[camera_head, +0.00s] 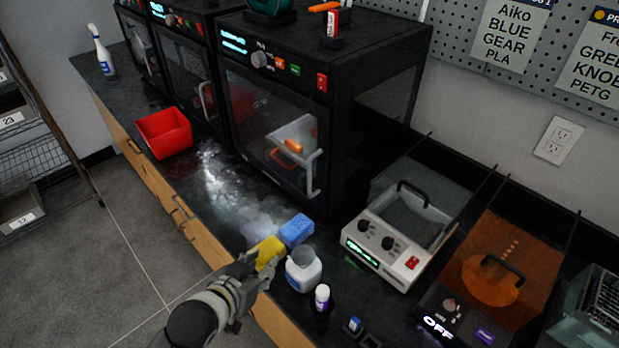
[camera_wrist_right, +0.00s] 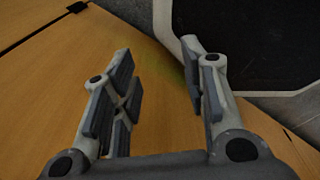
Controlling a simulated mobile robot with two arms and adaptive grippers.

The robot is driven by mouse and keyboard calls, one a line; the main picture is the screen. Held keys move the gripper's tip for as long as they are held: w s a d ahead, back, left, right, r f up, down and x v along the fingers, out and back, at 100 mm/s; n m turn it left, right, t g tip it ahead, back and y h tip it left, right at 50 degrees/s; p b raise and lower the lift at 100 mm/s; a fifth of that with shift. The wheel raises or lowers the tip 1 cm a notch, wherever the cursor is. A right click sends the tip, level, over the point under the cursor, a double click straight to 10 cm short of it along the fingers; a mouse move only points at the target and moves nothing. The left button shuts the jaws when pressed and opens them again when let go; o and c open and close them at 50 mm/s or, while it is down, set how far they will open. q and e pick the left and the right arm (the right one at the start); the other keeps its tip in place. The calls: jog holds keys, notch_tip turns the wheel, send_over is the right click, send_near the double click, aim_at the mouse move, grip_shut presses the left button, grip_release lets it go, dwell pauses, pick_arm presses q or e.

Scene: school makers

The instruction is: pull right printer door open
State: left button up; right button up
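The right printer (camera_head: 385,50) is a black box on the counter. Its dark glass door (camera_head: 255,130) looks shut, with a pale upright handle (camera_head: 312,172) at its right edge; a grey and orange shape shows behind the glass. My left gripper (camera_head: 258,264) reaches in low, well short of the door, with its tips at a yellow piece (camera_head: 267,250) beside a blue sponge (camera_head: 296,230). Whether it grips the yellow piece is unclear. My right gripper (camera_wrist_right: 160,85) is open and empty in the right wrist view, over a wooden surface (camera_wrist_right: 100,40). The right wrist view does not show the printer door.
A white device (camera_head: 395,240) sits right of the printer. A red bin (camera_head: 165,132) stands in front of the other printers. The counter before the right door has whitish smears.

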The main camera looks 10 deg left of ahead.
pick_arm(q)
jog(key=w+d+r+t+h, duration=0.1)
jog(key=w+r+t+h, duration=0.1)
jog(key=w+r+t, duration=0.15)
jog(key=m+t+h, duration=0.2)
jog(key=h, duration=0.1)
send_near(309, 182)
jog(key=shift+p+x, duration=1.05)
jog(key=shift+x, duration=4.25)
jog(key=shift+a, duration=0.1)
grip_shut()
